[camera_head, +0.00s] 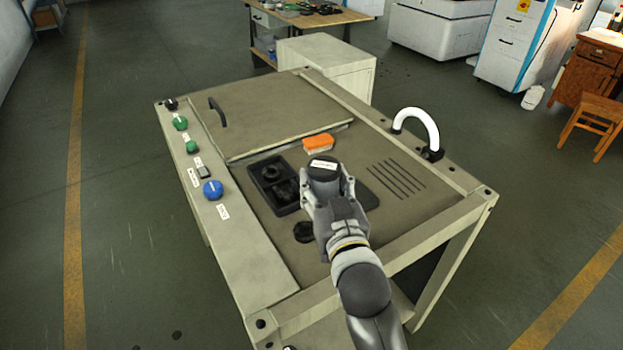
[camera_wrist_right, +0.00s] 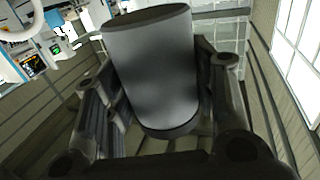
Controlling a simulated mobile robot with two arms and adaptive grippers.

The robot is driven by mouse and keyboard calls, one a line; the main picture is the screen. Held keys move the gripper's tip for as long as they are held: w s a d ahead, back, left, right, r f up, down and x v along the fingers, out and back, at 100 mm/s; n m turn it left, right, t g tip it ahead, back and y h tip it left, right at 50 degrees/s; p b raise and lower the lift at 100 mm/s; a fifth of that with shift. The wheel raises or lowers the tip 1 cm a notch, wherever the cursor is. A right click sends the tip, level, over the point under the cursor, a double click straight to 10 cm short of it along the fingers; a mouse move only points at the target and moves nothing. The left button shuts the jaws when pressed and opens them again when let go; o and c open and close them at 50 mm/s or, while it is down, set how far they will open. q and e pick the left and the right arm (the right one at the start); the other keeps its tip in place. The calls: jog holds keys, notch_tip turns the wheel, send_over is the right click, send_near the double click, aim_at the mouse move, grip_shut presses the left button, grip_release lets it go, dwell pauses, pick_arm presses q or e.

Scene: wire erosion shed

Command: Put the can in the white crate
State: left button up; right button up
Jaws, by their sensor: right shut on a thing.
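The can (camera_wrist_right: 155,72) is a plain dark grey cylinder with a darker rim, and it fills the middle of the right wrist view. My right gripper (camera_head: 323,184) is shut on the can, with fingers along both sides of it. In the head view, the can's dark end with a white label (camera_head: 323,165) shows at the gripper's tips, over the machine top (camera_head: 410,190). I cannot tell the gap below it. My left gripper is not in view. I see no white crate that I can make out in either view.
A black tray (camera_head: 257,171) with dark parts lies left of my right gripper. An orange block (camera_head: 318,143) lies behind it. A curved white pipe (camera_head: 419,119) rises at the right edge. Coloured knobs, including a blue one (camera_head: 213,189), line the left edge.

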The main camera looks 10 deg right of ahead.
jog(key=shift+w+a+r, duration=0.15)
jog(key=shift+w+r, duration=0.35)
jog(key=shift+w, duration=0.05)
jog(key=shift+w+d, duration=0.15)
jog(key=shift+d, duration=0.05)
jog(key=s+d+f, duration=0.1)
jog(key=d+f, duration=0.2)
jog(key=d, duration=0.1)
jog(key=d+f+p, duration=0.1)
jog(key=d+f, duration=0.2)
jog(key=d, duration=0.1)
jog(key=s+d+f, duration=0.1)
jog(key=d+f, duration=0.2)
jog(key=d, duration=0.2)
jog(key=shift+s, duration=0.35)
jog(key=f, duration=0.3)
jog(key=shift+d+f+p, duration=0.15)
jog(key=shift+d+p, duration=0.1)
jog(key=shift+p, duration=0.1)
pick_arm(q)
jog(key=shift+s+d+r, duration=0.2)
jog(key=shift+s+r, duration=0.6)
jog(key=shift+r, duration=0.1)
pick_arm(e)
jog(key=shift+f, duration=0.2)
